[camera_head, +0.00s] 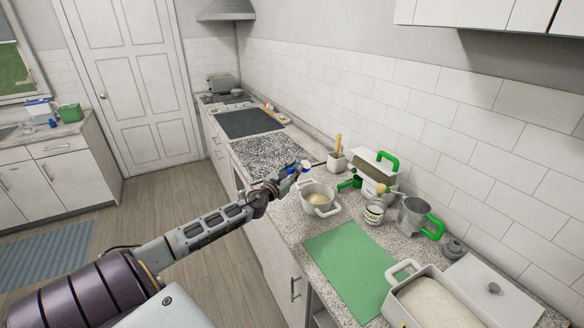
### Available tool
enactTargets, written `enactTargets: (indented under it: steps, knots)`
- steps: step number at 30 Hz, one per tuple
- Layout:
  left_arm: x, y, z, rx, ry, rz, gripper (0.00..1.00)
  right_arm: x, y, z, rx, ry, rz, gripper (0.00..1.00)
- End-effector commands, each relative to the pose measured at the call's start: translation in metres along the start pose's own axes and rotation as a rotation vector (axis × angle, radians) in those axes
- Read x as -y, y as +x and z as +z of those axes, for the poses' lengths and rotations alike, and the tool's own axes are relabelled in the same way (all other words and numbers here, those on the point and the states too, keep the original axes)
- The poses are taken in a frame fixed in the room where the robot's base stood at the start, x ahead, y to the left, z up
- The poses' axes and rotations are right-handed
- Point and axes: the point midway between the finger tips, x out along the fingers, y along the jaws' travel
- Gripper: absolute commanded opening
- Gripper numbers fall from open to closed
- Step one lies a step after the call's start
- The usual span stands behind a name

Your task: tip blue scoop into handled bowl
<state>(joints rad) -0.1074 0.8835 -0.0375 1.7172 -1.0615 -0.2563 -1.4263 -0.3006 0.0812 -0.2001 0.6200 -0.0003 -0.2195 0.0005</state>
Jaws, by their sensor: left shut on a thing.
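My left gripper (290,174) is shut on the blue scoop (304,166), of which only small blue and pale parts show around the fingers. The gripper holds it above the counter, just behind and left of the handled bowl (319,208). The bowl is pale, stands upright, has a handle on its side and contains something beige. The scoop is apart from the bowl's rim in the picture; its exact height and tilt are hard to tell, and I cannot see what it holds. My right gripper is not in view.
A green mat (352,262) lies in front of the bowl. A labelled jar (374,212), a metal pitcher (412,216) with green handle, a green-handled container (372,170) and a utensil pot (337,161) stand right and behind. A large bin (398,281) with pale contents is at lower right.

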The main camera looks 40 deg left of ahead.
Motion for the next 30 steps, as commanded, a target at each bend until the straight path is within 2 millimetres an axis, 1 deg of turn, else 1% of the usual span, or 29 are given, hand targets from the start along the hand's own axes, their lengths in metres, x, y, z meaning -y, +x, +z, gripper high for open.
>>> enactTargets:
  steps: [3,8,13,24,30]
  knots:
    - [0.007,0.0,-0.002,0.01,0.023,-0.026,0.0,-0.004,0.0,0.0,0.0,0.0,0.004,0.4]
    - [0.011,0.0,-0.002,0.018,0.059,-0.042,0.0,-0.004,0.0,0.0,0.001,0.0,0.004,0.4]
    - [0.011,0.0,-0.002,0.023,0.1,-0.043,0.0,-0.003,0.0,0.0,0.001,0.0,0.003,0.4]
    - [0.011,0.0,-0.002,0.024,0.102,-0.042,0.0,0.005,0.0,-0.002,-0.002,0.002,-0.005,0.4]
    - [0.011,0.0,-0.002,0.026,0.107,-0.042,0.0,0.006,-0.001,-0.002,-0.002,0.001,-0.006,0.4]
